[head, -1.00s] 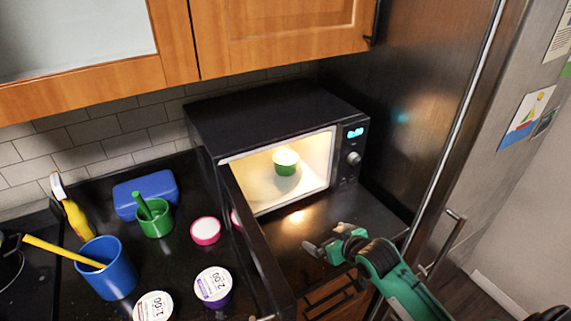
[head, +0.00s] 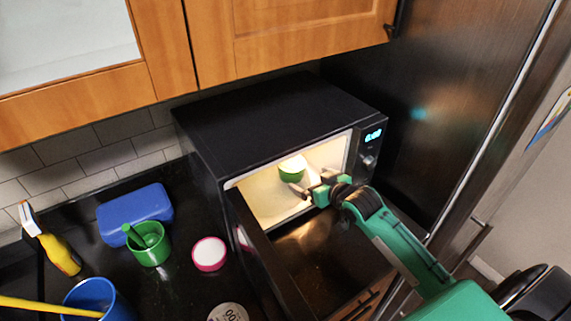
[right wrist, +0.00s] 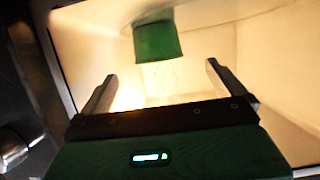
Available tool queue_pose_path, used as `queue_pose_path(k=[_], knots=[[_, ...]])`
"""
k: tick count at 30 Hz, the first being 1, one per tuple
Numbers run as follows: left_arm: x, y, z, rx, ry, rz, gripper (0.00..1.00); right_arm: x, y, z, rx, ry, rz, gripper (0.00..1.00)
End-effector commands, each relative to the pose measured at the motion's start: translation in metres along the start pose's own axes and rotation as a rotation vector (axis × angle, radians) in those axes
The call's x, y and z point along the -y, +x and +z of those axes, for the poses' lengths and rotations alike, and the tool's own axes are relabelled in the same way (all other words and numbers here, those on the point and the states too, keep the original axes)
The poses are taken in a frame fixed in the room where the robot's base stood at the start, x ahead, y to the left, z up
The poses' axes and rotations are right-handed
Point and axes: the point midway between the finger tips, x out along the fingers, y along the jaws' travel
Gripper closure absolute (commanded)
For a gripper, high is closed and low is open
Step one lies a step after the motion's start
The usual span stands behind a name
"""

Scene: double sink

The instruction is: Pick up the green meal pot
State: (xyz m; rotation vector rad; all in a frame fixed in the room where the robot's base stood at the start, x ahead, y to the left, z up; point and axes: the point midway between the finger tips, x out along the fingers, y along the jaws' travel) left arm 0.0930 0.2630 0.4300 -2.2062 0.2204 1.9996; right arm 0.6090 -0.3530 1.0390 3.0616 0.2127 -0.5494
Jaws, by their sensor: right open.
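The green meal pot (head: 291,173) with a white top stands inside the lit, open microwave (head: 270,110). It also shows in the right wrist view (right wrist: 157,42), upright, ahead of and between my fingers. My right gripper (head: 313,188) is at the microwave's opening, just in front of the pot and to its right. In the right wrist view my right gripper (right wrist: 158,85) is open, with nothing between its fingers, and a gap shows between the fingertips and the pot. My left gripper is not in view.
The microwave door (head: 262,245) stands open to the left of my right arm. On the counter left of it are a pink-rimmed tub (head: 209,254), a green mug (head: 148,245), a blue box (head: 134,214) and a blue cup (head: 92,299). A wooden cabinet (head: 300,35) hangs above.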

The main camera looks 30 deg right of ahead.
Motion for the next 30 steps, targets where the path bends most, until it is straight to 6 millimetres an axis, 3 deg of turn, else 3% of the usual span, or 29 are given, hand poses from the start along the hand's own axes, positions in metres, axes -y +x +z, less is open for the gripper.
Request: queue_pose_path(k=[10,21,30], knots=[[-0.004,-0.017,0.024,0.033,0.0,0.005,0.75,0.0,0.059,-0.002,0.001,0.002,0.0,0.0],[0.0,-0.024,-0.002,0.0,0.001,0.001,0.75,-0.001,0.082,-0.002,0.001,0.0,0.0,0.0],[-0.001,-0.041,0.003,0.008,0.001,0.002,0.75,-0.005,0.116,-0.001,0.002,0.001,0.0,0.0]])
